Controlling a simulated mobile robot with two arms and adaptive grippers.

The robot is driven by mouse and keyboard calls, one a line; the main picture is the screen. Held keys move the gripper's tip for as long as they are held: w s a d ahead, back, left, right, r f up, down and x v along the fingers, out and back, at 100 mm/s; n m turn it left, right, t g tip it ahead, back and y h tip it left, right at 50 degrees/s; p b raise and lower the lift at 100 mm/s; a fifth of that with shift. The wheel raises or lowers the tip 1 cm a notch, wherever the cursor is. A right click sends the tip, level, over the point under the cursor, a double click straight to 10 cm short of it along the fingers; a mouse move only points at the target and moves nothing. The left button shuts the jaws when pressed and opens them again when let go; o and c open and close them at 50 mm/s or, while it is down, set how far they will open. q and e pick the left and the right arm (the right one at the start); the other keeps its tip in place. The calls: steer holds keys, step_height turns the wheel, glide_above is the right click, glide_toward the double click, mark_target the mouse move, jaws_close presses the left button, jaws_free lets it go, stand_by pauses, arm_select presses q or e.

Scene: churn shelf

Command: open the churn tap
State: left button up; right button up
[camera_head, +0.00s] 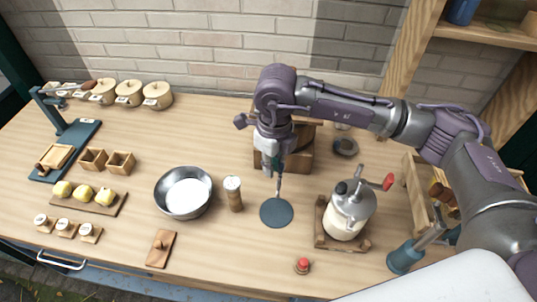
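The churn (347,215) is a pale round vessel with a grey metal lid, standing in a wooden cradle (323,240) right of the table's middle. A red crank handle (388,182) and a dark knob (341,187) show at its top. I cannot make out the tap clearly. My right gripper (277,168) points down, left of the churn and apart from it, above a round blue-grey disc (277,213). A thin rod shows below its fingers; I cannot tell whether they hold it. My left gripper is not in view.
A metal bowl (184,193) and a wooden cylinder (233,194) stand left of the disc. A wooden box (300,152) is behind my gripper. A red button (303,266) lies near the front edge, and a teal-based object (404,258) stands at right.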

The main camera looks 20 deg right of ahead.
steer(key=shift+s+d+f+h, duration=0.25)
steer(key=shift+d+f+h, duration=0.1)
steer(key=shift+d, duration=0.3)
step_height(320, 180, up, 6)
steer(key=p, duration=0.3)
glide_above(281, 164)
steer(key=shift+r, duration=0.1)
steer(key=shift+w+a+r, duration=0.1)
steer(key=shift+r, duration=0.55)
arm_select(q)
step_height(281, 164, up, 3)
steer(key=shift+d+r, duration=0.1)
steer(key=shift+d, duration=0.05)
arm_select(e)
steer(key=shift+s+d, duration=0.2)
steer(key=shift+w+a, duration=0.1)
steer(key=shift+a, duration=0.05)
